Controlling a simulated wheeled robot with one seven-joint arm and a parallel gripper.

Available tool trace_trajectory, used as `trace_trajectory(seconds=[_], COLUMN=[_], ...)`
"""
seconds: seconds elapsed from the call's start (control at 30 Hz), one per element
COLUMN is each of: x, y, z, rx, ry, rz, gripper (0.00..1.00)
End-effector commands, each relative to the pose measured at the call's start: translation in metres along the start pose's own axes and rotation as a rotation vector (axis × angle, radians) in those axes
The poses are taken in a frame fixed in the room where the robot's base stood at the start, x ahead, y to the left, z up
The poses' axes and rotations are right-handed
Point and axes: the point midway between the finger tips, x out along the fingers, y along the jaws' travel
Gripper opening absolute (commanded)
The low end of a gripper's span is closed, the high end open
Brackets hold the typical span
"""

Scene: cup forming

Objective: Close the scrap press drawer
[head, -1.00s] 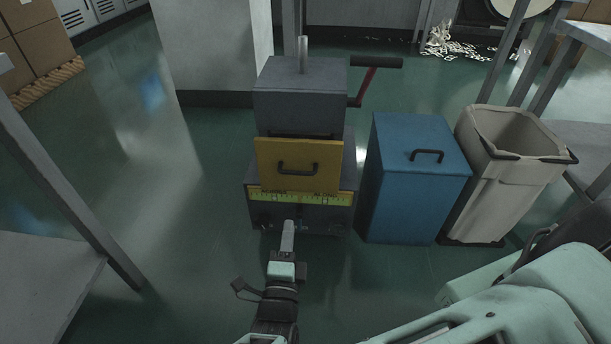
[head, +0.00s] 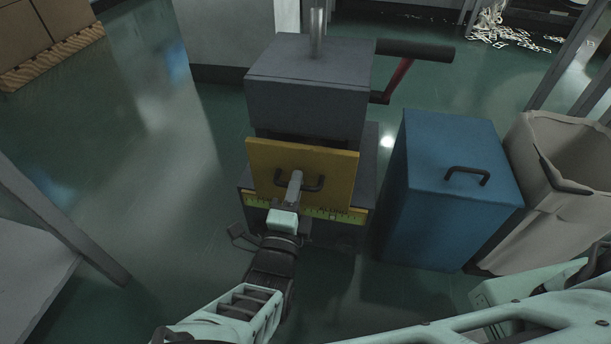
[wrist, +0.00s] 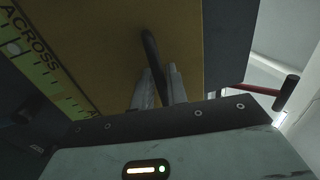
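The scrap press (head: 305,95) is a dark grey machine standing on the floor ahead of me. Its drawer has a yellow front panel (head: 337,178) that stands out from the body, with dark space above and behind it. The panel also fills much of the wrist view (wrist: 105,50). A black bar handle (head: 318,184) is on the panel. My gripper (head: 296,176) is at the handle, in front of the panel. In the wrist view its two fingers (wrist: 159,88) are close together, with the handle (wrist: 150,55) at the narrow gap between them. Whether they grip it is unclear.
A yellow-green ruler strip (head: 335,213) runs below the panel. A red lever with a black grip (head: 415,50) sticks out at the press's right. A blue box with a handle (head: 450,190) and a beige bin (head: 560,200) stand to the right. The floor at left is clear.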

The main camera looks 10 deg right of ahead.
Motion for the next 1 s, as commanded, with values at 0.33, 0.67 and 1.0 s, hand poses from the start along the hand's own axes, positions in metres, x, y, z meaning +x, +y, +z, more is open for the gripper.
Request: trace_trajectory(seconds=[0.33,0.67,1.0], x=[0.000,0.007,0.040], y=[-0.001,-0.002,0.006], z=[0.001,0.001,0.001], rx=[0.000,0.000,-0.001], ry=[-0.001,0.000,-0.001], rz=[0.000,0.000,0.000], gripper=[0.09,0.00,0.00])
